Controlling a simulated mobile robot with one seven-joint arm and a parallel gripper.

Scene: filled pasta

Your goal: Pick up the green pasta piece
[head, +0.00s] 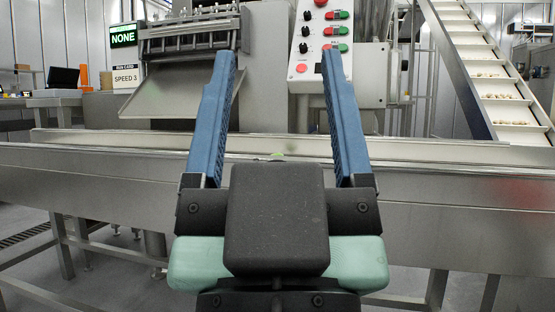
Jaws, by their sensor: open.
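My gripper (280,54) fills the middle of the head view. Its two long blue fingers stand wide apart, and nothing shows held between them. A small bit of green (278,156) shows between the fingers, just above the gripper's dark body. It looks like the top of the green pasta piece, lying at the metal conveyor (440,155). The rest of it is hidden behind the gripper, so I cannot tell its full shape or how far it is from the fingers.
A steel machine with a sloping chute (180,93) stands behind the conveyor at left. A button panel (318,75) is behind the right finger. An inclined belt (470,47) with pale pieces rises at right. The conveyor's long metal side wall (80,165) crosses in front.

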